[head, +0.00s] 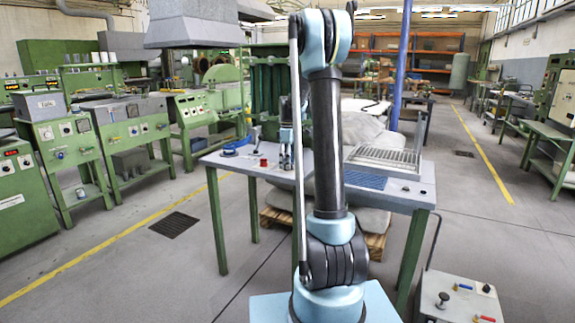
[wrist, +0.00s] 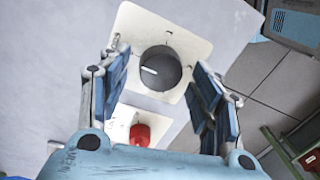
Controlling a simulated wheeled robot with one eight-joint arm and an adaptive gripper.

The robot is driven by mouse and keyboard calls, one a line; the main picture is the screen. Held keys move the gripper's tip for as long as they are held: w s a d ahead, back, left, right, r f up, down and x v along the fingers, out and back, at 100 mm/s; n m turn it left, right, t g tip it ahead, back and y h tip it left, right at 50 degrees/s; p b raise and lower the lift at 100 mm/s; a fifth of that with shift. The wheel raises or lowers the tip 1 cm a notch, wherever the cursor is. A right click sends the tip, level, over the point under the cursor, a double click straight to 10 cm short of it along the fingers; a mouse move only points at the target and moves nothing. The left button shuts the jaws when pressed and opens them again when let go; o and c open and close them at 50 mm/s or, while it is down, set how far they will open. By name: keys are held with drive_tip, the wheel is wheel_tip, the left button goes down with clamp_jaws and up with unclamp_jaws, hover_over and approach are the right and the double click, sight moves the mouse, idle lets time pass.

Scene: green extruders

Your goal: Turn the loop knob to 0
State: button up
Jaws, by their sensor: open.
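In the wrist view a round dark grey knob (wrist: 160,68) with a short white mark on its left part sits on a white plate (wrist: 190,40). A red knob (wrist: 140,134) sits on a smaller white plate below it. No readable label shows which is the loop knob. My gripper (wrist: 161,60) is open, with one finger left and one right of the dark knob in the picture; contact cannot be told. In the head view my gripper (head: 287,152) is small over the grey table, and the red knob (head: 264,162) is left of it.
The grey table (head: 222,162) also holds a blue item (head: 238,143) at its left. A wire rack (head: 385,157) and a blue mat (head: 365,179) lie to the right. A control box (head: 458,302) stands at lower right. Green machines line the left; the right aisle floor is clear.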

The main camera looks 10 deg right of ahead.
wheel_tip(320, 180, up, 12)
drive_tip(key=shift+w+d, duration=0.15)
drive_tip(key=shift+w, duration=0.25)
drive_tip(key=shift+f, duration=0.15)
drive_tip(key=shift+s, duration=0.1)
drive_tip(key=s+f+m+t, duration=0.2)
drive_tip(key=s+m, duration=0.5)
drive_tip(key=s, duration=1.9)
drive_tip(key=s+f+m+t, duration=0.1)
drive_tip(key=s+f+m, duration=0.5)
drive_tip(key=s+f, duration=0.9)
drive_tip(key=s, duration=0.4)
drive_tip(key=shift+f, duration=0.15)
